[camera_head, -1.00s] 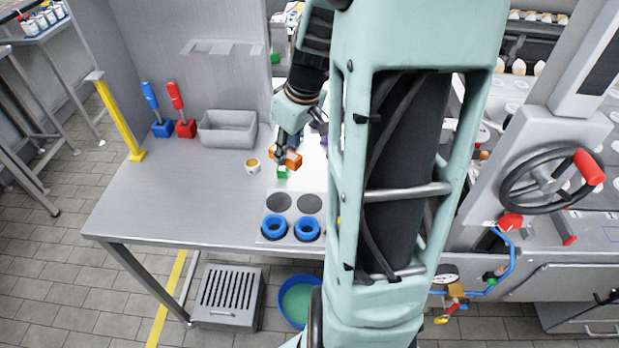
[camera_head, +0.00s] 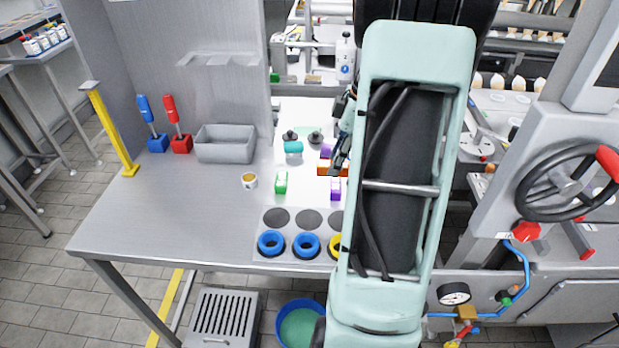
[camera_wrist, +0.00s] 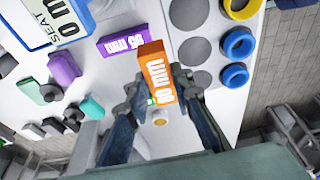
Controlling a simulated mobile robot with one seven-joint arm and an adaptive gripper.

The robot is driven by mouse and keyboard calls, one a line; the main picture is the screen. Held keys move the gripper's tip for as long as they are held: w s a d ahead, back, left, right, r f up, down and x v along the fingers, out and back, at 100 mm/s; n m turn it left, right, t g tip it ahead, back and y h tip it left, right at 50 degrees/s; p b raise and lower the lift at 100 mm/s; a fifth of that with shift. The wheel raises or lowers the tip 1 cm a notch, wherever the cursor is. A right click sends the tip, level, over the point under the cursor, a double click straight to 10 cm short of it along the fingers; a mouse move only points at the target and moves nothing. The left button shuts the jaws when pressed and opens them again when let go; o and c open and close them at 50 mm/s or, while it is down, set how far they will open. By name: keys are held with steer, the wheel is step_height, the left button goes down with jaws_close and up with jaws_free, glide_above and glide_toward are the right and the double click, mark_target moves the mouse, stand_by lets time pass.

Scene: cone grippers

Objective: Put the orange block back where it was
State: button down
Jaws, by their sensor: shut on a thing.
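The orange block (camera_wrist: 155,72), marked in white "80 mm" or similar, is held between the two fingers of my gripper (camera_wrist: 152,98) in the wrist view. In the head view, the orange block (camera_head: 326,169) shows just left of my arm, over the white mat (camera_head: 262,210). My gripper (camera_head: 338,165) is shut on it and partly hidden by my arm. A purple block (camera_wrist: 121,46) lies near the orange one in the wrist view. A green block (camera_head: 281,183) stands to the left. I cannot tell whether the orange block touches the mat.
Blue rings (camera_head: 272,244) lie at the mat's front, below dark discs (camera_head: 276,218). A grey bin (camera_head: 226,143), a small cup (camera_head: 250,181) and a teal piece (camera_head: 293,147) are to the left. The table's left half is mostly clear.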

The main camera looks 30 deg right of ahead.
steer(key=p, duration=0.1)
glide_toward(306, 187)
steer(key=shift+s+a+f, duration=0.1)
steer(key=shift+a+f, duration=0.4)
steer(key=shift+f, duration=0.05)
steer(key=shift+w+a+f, duration=0.15)
steer(key=shift+w+f, duration=0.3)
steer(key=shift+f, duration=0.2)
steer(key=shift+d+p+x, duration=0.25)
steer(key=shift+p+x, duration=0.35)
steer(key=shift+x, duration=0.6)
steer(key=shift+s+f, duration=0.1)
steer(key=shift+f, duration=0.3)
steer(key=shift+f+b, duration=0.2)
steer(key=shift+b, duration=0.1)
steer(key=c, duration=1.7)
jaws_free()
steer(key=shift+r, duration=0.15)
